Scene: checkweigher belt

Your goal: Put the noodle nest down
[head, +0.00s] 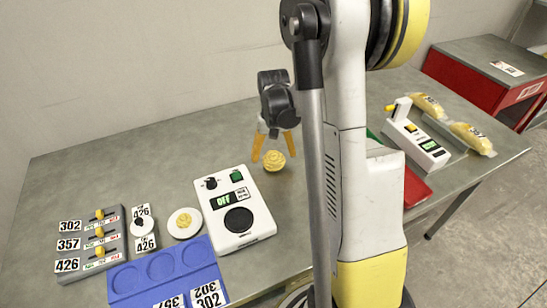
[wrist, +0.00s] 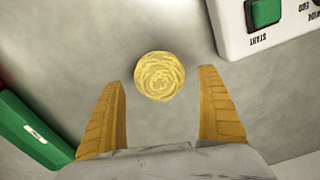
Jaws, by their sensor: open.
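A pale yellow noodle nest (head: 274,160) rests on the grey table, right of and behind the white OFF device. My gripper (head: 271,148) is just above and behind it with its orange fingers spread. In the wrist view the noodle nest (wrist: 160,76) lies on the bare table, just beyond the tips of my open gripper (wrist: 162,75). A gap shows on both sides between nest and fingers, and nothing is held. A second noodle nest (head: 184,221) sits on a white round plate (head: 173,231) to the left.
The white OFF device (head: 259,218) stands close to the nest; its green START button shows in the wrist view (wrist: 265,12). A blue tray (head: 215,262) with round recesses and a grey slider panel (head: 118,252) are at front left. A green object (wrist: 30,130) lies left in the wrist view. The back left table is clear.

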